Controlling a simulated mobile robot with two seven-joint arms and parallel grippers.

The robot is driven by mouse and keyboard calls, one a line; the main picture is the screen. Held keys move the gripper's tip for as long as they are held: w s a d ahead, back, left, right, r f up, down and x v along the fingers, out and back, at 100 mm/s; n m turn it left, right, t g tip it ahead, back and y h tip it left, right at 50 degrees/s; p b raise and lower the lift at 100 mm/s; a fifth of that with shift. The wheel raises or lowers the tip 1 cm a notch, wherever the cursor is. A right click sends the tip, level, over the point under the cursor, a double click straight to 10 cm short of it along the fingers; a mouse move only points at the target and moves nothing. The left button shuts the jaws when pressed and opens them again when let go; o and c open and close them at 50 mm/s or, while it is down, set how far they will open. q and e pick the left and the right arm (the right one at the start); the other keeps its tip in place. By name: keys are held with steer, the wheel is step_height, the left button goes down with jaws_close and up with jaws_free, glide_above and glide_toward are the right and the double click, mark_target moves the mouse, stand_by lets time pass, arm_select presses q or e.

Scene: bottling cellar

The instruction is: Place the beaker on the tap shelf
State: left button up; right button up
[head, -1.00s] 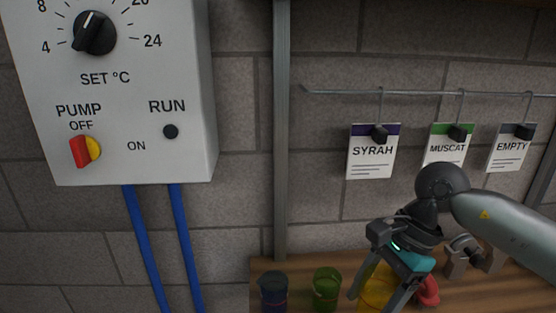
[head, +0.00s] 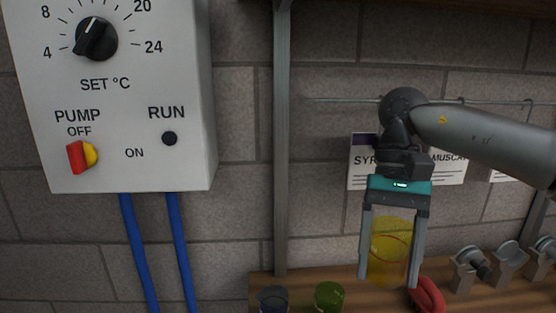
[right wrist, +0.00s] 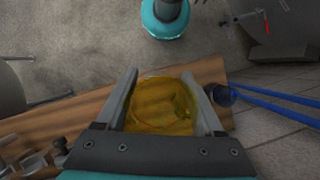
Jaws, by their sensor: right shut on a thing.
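The beaker (head: 392,248) is a see-through yellow cup. My right gripper (head: 388,281) is shut on it, one finger on each side, and holds it upright above a wooden shelf (head: 365,295). In the right wrist view the beaker (right wrist: 160,105) sits between the two fingers (right wrist: 165,85), with the wood behind it. I cannot tell from the pictures whether this wood is the tap shelf. My left gripper is not in view.
A dark blue cup (head: 273,298) and a green cup (head: 329,297) stand left of the beaker. A red object (head: 428,296) lies at its lower right. Several grey metal fittings (head: 469,268) stand farther right. A control box (head: 120,100) and blue hoses (head: 140,250) are at left.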

steer(key=s+f+n+h, duration=0.1)
steer(key=s+f+n, duration=0.2)
steer(key=f, duration=0.8)
steer(key=shift+s, duration=1.05)
